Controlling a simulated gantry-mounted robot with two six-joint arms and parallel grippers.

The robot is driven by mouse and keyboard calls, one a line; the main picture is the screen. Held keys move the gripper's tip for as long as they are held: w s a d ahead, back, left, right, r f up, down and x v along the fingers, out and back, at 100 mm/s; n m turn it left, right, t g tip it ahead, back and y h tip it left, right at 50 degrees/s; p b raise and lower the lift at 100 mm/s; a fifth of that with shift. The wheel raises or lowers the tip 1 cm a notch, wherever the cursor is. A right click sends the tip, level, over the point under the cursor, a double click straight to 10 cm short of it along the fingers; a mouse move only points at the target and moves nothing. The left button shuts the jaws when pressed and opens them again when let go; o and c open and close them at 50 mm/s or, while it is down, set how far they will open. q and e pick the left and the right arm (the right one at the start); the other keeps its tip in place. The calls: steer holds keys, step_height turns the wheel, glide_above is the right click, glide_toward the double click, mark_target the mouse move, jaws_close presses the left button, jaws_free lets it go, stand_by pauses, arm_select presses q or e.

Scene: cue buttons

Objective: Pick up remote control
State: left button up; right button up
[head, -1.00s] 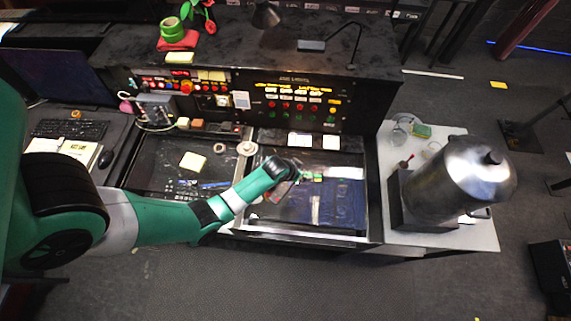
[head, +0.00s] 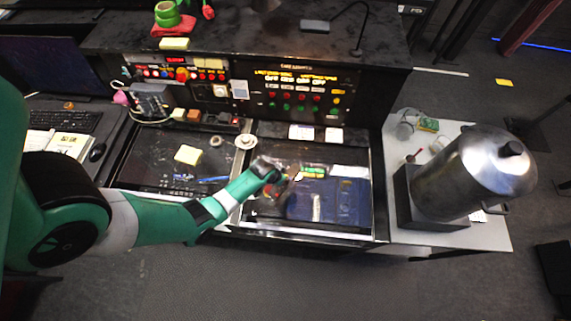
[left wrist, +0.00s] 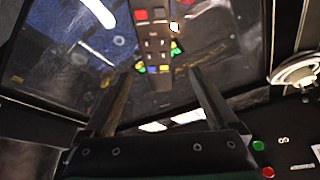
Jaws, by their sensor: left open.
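The remote control (left wrist: 155,40) is a dark slim bar with red, grey, yellow and green buttons. In the left wrist view it lies at the top middle, on a dark glossy surface, lengthwise between the lines of my fingers. My left gripper (left wrist: 158,80) is open, and nothing is between its fingers. Its fingertips point toward the near end of the remote; I cannot tell the gap. In the head view my left gripper (head: 288,182) is over the right-hand desk panel, and I cannot clearly pick out the remote beside it. My right gripper is in neither view.
A dark blue folder-like item (head: 345,200) lies on the right panel. A console with buttons (head: 300,100) rises behind. A yellow note (head: 188,155) lies on the left panel.

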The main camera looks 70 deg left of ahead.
arm_select(q)
steer(key=f+b, duration=0.2)
steer(key=w+f+b, duration=0.1)
steer(key=f+b, duration=0.1)
steer(key=f, duration=0.1)
steer(key=shift+w+a, duration=0.1)
steer(key=shift+a, duration=0.05)
steer(key=shift+r, duration=0.1)
jaws_close()
steer(key=shift+r+p, duration=0.35)
steer(key=shift+r, duration=0.15)
step_height(320, 180, up, 3)
steer(key=shift+f+p, duration=0.15)
steer(key=shift+p, duration=0.9)
steer(key=s+d+r+p, duration=0.9)
steer(key=s+p, duration=0.1)
steer(key=shift+s+d, duration=0.2)
steer(key=shift+d, duration=0.05)
